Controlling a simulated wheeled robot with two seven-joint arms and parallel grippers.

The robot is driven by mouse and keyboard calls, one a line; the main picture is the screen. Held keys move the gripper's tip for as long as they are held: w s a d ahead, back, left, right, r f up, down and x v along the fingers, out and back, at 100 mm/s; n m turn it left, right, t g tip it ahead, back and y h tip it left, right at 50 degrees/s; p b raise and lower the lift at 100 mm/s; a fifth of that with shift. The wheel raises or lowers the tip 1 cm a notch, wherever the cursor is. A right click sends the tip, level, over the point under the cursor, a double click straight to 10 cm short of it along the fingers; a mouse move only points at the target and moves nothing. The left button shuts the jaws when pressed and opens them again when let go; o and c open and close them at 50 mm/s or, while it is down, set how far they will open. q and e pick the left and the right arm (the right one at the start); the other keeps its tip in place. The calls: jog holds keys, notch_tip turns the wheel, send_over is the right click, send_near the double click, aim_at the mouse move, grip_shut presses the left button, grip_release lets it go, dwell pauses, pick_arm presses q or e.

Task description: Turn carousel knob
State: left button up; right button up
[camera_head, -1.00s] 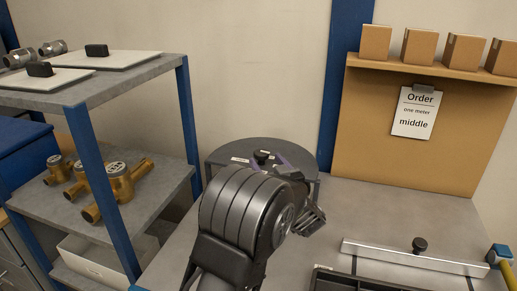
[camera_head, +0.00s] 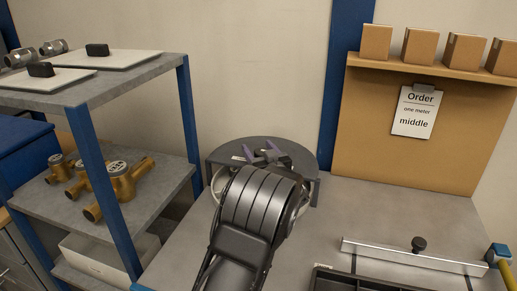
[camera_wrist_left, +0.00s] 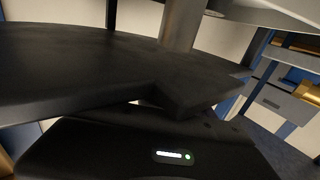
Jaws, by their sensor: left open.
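The carousel (camera_head: 303,150) is a round grey unit standing at the back of the bench, left of the order board. My left arm reaches in front of it and hides much of its front and middle. My left gripper (camera_head: 261,153) is open, its purple fingertips over the carousel's top. A small dark shape shows close to the fingertips; I cannot tell whether it is the knob or part of the gripper, or whether anything is touched. In the left wrist view, dark gripper housing with a small green light fills the bottom, and the fingertips cannot be made out. My right gripper is out of view.
A shelf rack (camera_head: 160,70) with brass meters (camera_head: 122,178) stands at the left. The order board (camera_head: 385,165) stands behind the bench, with small boxes on its ledge. A metal rail (camera_head: 380,251) and a black tray (camera_head: 350,282) lie at front right. Bench between is clear.

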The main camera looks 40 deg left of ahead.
pick_arm(q)
jog(key=shift+c, duration=0.3)
jog(key=c, duration=1.3)
jog(key=shift+r+n+g+y+p, duration=0.25)
jog(key=shift+n+g+y+p, duration=0.05)
jog(key=shift+g+p, duration=0.15)
jog(key=shift+s+f+n+g+y+p, duration=0.1)
jog(key=shift+n+g+y+p, duration=0.2)
jog(key=shift+n+g+p, duration=0.2)
jog(key=shift+a+f, duration=0.1)
jog(key=o, duration=1.4)
jog(key=shift+c, duration=0.2)
jog(key=shift+s, duration=0.1)
